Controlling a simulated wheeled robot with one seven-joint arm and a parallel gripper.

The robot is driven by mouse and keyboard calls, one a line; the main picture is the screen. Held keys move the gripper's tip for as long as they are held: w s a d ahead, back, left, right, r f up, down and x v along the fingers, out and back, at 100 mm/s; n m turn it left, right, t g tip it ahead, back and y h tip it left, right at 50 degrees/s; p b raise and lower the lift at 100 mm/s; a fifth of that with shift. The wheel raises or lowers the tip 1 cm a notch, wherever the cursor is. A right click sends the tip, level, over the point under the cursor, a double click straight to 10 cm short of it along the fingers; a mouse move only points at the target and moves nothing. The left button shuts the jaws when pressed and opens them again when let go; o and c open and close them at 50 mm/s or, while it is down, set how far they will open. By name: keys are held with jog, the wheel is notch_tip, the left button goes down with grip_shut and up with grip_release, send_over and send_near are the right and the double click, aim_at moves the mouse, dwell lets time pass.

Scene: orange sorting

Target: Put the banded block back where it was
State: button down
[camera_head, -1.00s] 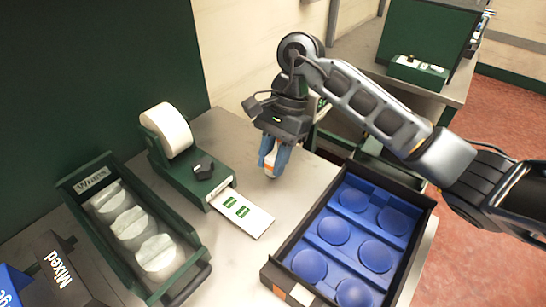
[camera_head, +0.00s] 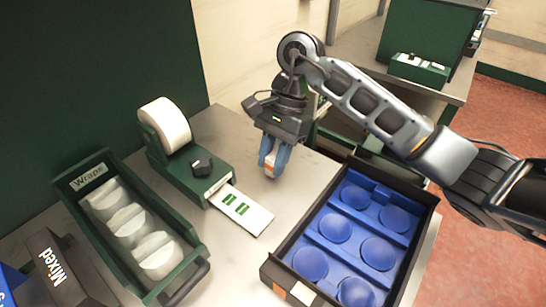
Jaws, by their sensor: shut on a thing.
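The banded block (camera_head: 270,167) is a small white block with an orange band. It shows between the blue fingertips of my gripper (camera_head: 272,160). My gripper points down at the back of the grey table, right of the label dispenser, and is shut on the block. The block's lower end is at or just above the table top; I cannot tell whether it touches. The fingers hide part of the block.
The label dispenser (camera_head: 187,170) has a white roll and a card with green marks (camera_head: 240,210). A black tray with blue cups (camera_head: 275,262) stands at right front. Bare table lies between dispenser and black tray.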

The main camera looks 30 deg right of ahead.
jog(key=c, duration=0.8)
grip_release()
jog(key=shift+o, duration=0.6)
jog(key=o, duration=0.3)
jog(key=shift+r+p, duration=1.3)
jog(key=shift+r, duration=2.75)
